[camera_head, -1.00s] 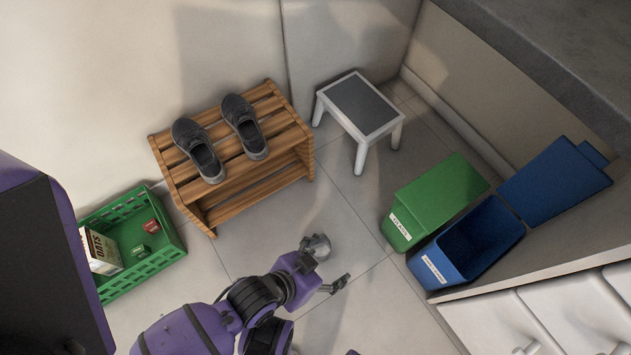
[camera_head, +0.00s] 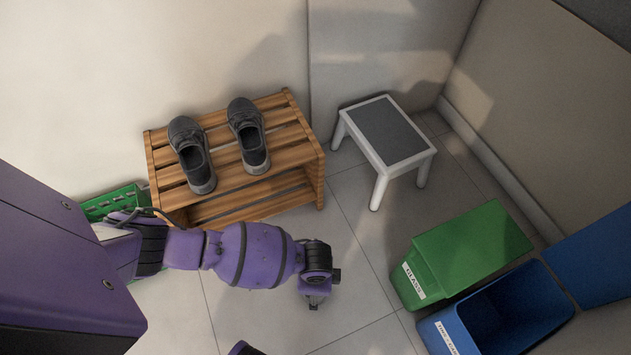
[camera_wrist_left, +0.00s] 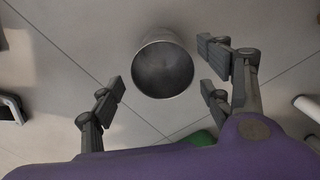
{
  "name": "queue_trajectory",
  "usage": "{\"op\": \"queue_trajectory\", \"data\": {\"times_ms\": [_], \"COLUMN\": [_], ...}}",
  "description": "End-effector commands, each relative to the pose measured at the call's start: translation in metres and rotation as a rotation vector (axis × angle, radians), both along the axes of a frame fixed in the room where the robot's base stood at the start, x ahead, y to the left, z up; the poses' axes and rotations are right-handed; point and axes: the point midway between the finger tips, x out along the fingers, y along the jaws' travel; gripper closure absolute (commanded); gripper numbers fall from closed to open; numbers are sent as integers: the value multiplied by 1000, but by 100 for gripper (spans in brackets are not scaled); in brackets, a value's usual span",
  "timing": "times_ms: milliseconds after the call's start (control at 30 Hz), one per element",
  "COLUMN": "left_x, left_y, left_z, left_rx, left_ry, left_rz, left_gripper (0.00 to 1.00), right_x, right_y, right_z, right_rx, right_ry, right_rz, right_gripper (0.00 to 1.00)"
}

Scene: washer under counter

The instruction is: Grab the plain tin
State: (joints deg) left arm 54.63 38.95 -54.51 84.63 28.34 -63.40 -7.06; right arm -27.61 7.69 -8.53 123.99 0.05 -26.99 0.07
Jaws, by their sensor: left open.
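A plain grey metal tin (camera_wrist_left: 162,68) shows in the left wrist view, its round dark mouth facing the camera. My left gripper (camera_wrist_left: 163,88) is open, with its fingers on both sides of the tin and a gap on each side. I cannot tell its exact height relative to the tin. In the head view my left gripper (camera_head: 316,302) points down over the tiled floor in front of the shoe rack. The tin is hidden there behind my wrist. My right gripper is not in view.
A wooden rack (camera_head: 232,181) with dark shoes (camera_head: 192,154) stands by the wall. A white step stool (camera_head: 388,137) is right of it. A green bin (camera_head: 460,255) and an open blue bin (camera_head: 505,315) stand at right. A green crate (camera_head: 113,203) is partly hidden by my arm.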

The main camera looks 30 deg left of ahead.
Motion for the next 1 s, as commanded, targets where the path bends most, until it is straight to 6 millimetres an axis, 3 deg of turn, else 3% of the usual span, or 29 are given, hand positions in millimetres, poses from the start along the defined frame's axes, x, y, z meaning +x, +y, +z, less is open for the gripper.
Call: {"op": "queue_trajectory", "data": {"times_ms": [333, 600, 933, 1000], "left_x": [-1, 0, -1, 0], "left_y": [3, 2, 2, 2], "left_z": [-47, -47, -47, -47], "left_rx": [0, -2, -2, -2], "left_ry": [0, -3, -2, -2], "left_rz": [0, 0, 0, 0], "left_gripper": [29, 30, 73, 74], "right_x": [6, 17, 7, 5], "right_y": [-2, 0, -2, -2], "right_z": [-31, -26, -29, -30], "right_rx": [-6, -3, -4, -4], "right_ry": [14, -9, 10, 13], "right_rz": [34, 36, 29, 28], "right_gripper": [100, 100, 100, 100]}}
